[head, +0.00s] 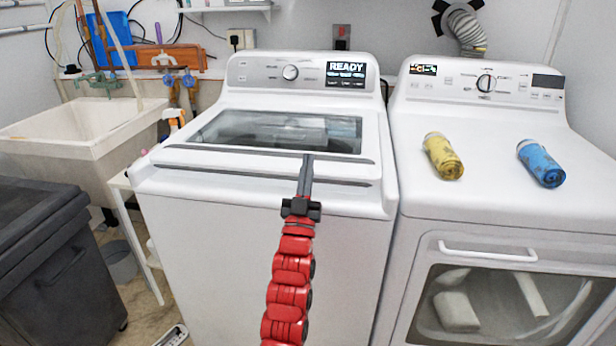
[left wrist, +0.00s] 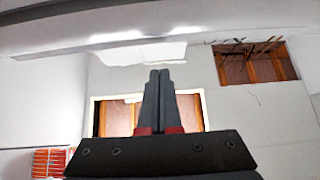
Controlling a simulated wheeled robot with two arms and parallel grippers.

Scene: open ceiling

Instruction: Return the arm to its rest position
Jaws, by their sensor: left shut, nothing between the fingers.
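My left gripper (head: 306,172) reaches up in front of the white top-load washer (head: 262,235), at the end of my red left arm. Its dark fingers overlap the grey front edge of the washer lid in the head view; I cannot tell whether they touch it. In the left wrist view the fingers (left wrist: 158,80) are together with nothing between them, pointing toward the ceiling and upper wall. The washer lid (head: 275,131) is down and its display reads READY. My right gripper is not in view.
A utility sink (head: 85,125) is at the left, behind a dark grey bin (head: 40,250). A spray bottle stands between sink and washer.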

